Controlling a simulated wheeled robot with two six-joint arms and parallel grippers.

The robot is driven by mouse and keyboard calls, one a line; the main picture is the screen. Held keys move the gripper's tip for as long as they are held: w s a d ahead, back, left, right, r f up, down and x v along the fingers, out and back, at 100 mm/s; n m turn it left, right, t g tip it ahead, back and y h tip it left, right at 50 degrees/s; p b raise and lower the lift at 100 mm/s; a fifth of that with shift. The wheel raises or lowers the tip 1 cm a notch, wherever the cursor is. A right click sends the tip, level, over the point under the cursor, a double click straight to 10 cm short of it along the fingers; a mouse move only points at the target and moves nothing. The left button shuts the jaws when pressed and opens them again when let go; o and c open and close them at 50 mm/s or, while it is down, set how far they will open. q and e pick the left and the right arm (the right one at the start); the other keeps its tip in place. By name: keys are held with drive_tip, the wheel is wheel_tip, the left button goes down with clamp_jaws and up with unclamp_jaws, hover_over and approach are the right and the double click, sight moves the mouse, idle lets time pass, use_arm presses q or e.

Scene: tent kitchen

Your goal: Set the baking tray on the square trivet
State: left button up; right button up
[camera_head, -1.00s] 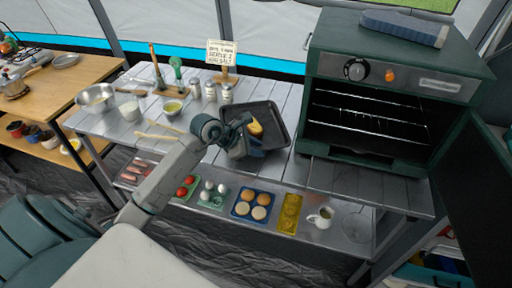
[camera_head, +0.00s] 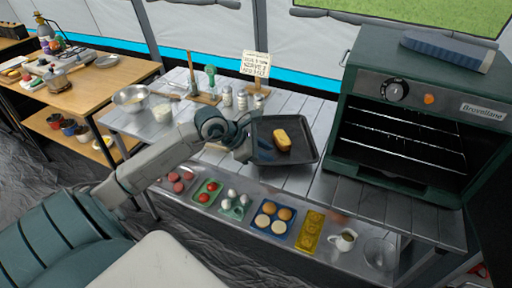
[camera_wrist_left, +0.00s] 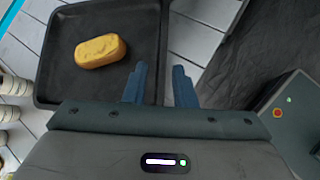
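The dark baking tray (camera_head: 302,152) is over the slatted counter, just left of the oven, with a yellow loaf (camera_head: 282,140) in it. My left gripper (camera_head: 262,150) is at the tray's near left side. The loaf (camera_wrist_left: 101,51) lies flat in the tray there. I cannot make out a square trivet in these views. My right gripper is not in view.
A green oven (camera_head: 415,110) stands open close to the tray's right. A sign (camera_head: 255,64), jars (camera_head: 242,100) and a metal bowl (camera_head: 131,98) stand along the back and left. Food trays (camera_head: 272,218) fill the shelf below. Bare slats lie in front of the oven.

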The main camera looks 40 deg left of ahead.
use_arm(q)
drive_tip(key=shift+v, duration=2)
